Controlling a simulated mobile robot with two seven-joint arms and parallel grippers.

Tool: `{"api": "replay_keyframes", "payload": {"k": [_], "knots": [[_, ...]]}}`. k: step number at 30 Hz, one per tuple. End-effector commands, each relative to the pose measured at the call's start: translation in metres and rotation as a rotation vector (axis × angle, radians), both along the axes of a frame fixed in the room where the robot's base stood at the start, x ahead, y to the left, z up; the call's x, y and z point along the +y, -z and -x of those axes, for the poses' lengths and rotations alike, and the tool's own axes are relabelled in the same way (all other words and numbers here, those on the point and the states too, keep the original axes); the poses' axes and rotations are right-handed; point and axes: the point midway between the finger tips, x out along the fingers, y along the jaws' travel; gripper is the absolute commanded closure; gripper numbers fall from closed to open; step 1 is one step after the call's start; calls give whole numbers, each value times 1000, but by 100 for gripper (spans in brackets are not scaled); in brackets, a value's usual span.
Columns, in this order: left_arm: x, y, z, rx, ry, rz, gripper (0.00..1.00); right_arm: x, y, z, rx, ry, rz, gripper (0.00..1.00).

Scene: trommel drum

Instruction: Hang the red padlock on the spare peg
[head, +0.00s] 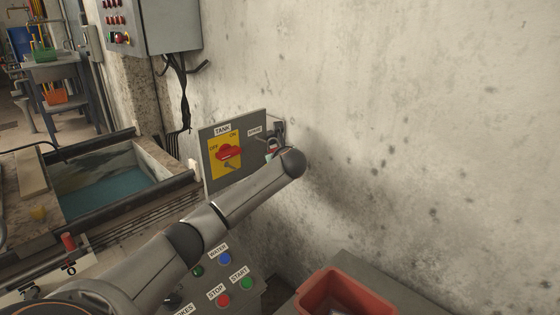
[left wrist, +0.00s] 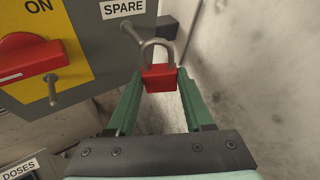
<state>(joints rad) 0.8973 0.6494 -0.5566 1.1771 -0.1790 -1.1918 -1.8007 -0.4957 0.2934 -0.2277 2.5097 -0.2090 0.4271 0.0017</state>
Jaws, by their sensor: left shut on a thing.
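The red padlock (left wrist: 160,80) is upright in the left wrist view, its grey shackle up. My left gripper (left wrist: 160,86) is shut on the padlock's body with its green fingers on both sides. The spare peg (left wrist: 129,31) is a grey rod beside the SPARE label (left wrist: 123,6). Its tip is close to the left side of the shackle; I cannot tell whether they touch or whether the peg is inside the loop. In the head view my forearm and wrist partly hide the padlock in front of the grey panel (head: 204,163).
A red rotary switch (head: 228,152) on a yellow plate has another peg (left wrist: 52,88) under it. The concrete wall (head: 420,120) is close on the right. A red bin (head: 312,291) and a button console (head: 251,293) are below. A water tank (head: 120,190) is at left.

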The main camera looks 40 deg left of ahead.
Motion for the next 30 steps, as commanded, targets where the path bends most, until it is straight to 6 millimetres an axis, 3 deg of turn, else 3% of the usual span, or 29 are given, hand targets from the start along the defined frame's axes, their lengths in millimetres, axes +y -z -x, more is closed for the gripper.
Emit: {"api": "replay_keyframes", "payload": {"k": [23, 30], "knots": [[37, 5, -3, -4, -1, 0, 100, 5, 50, -2, 37, -36, -18, 10], [46, 4, -3, 2, -1, -1, 100, 3, 29, -1, 29, -34, -23, 10]]}}
